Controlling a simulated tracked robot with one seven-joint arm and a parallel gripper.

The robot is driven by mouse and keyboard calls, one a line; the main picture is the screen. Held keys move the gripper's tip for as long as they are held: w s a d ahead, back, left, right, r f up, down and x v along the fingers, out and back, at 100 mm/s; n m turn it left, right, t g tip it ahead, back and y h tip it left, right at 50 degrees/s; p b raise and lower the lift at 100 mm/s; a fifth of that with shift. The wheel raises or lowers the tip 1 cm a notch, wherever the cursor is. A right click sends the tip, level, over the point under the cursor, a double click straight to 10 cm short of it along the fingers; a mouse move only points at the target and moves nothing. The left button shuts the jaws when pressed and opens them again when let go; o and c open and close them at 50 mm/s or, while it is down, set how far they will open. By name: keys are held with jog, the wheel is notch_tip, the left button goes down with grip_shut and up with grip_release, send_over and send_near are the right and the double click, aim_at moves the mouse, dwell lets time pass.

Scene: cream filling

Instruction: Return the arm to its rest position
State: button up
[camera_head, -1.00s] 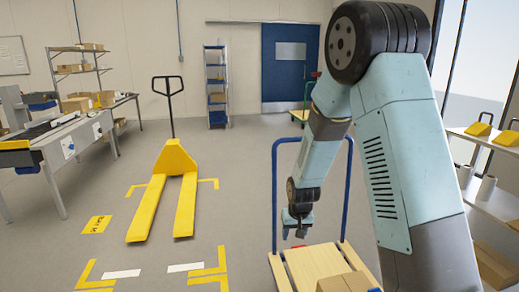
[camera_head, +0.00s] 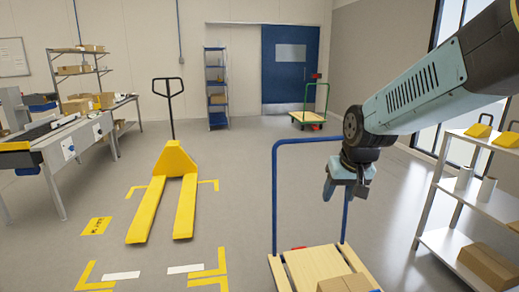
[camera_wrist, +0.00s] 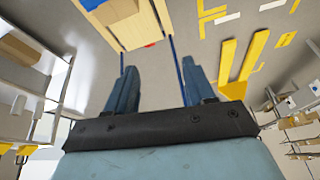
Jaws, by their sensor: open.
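My gripper (camera_head: 343,192) hangs at the right of the head view, pointing down, above and behind the handle side of a wooden platform cart (camera_head: 312,262). In the wrist view my gripper (camera_wrist: 153,88) shows two blue fingers spread apart with nothing between them. My arm comes in from the upper right of the head view. The cart has a blue tube handle (camera_head: 275,190) and carries a cardboard box (camera_head: 345,284).
A white shelf (camera_head: 465,205) with boxes and yellow items stands at the right. A yellow pallet jack (camera_head: 172,165) is at the centre left. Workbenches (camera_head: 62,140) line the left. A green cart (camera_head: 310,117) stands near the blue door (camera_head: 290,65). Bare floor lies between.

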jog(key=s+d+r, duration=0.1)
jog(key=s+r, duration=0.2)
jog(key=s, duration=0.4)
jog(key=s+d+r+t, duration=0.1)
jog(key=s+r, duration=0.3)
jog(key=s, duration=0.4)
jog(key=shift+d+h, duration=0.3)
jog(key=shift+d, duration=0.5)
